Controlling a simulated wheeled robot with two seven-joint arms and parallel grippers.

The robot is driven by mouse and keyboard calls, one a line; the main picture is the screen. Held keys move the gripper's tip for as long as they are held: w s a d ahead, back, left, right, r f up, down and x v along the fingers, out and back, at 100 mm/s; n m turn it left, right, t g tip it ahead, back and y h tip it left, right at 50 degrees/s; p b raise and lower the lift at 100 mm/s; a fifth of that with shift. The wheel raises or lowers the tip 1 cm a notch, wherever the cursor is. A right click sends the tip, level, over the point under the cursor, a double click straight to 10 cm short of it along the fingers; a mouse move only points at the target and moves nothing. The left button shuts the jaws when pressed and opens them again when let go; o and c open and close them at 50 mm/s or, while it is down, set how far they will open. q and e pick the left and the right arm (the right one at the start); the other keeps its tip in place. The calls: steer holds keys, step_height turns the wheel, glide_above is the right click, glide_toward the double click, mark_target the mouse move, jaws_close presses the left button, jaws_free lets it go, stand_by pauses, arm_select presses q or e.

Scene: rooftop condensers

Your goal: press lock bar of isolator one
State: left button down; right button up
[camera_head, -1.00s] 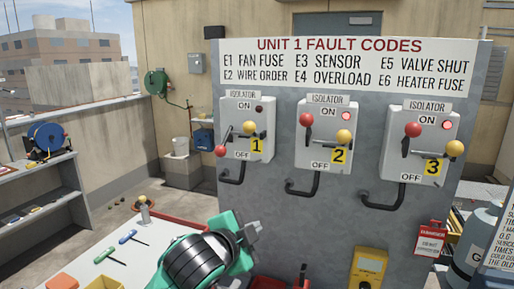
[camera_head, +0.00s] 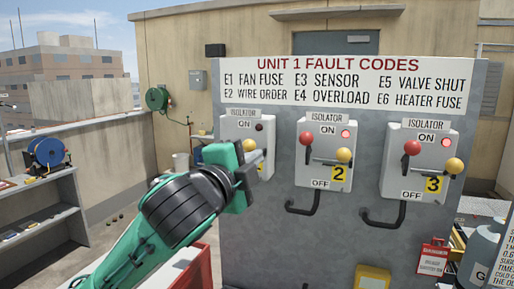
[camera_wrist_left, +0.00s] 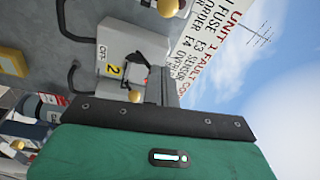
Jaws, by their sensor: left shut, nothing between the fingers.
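Isolator one (camera_head: 240,130) is the left grey box on the panel. Its lamp (camera_head: 258,127) is dark. My left gripper (camera_head: 261,157) is shut and empty in front of its lower right part. My right gripper is not in view.
Isolator two (camera_head: 325,130) and isolator three (camera_head: 415,135) stand to the right, red knobs up, lamps lit, yellow knobs sticking out. Black pipes curve below. A danger tag (camera_head: 433,258) and yellow meter (camera_head: 372,280) are lower. A shelf (camera_head: 40,195) stands at left.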

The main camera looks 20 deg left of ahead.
arm_select(q)
steer(key=w+a+p, duration=0.2)
steer(key=w+p, duration=0.2)
steer(key=w, duration=0.5)
steer(key=shift+w+f, duration=0.15)
steer(key=shift+a, duration=0.1)
stand_by(0.3)
steer(key=a, duration=0.4)
steer(key=shift+p, duration=0.4)
steer(key=shift+w, duration=0.1)
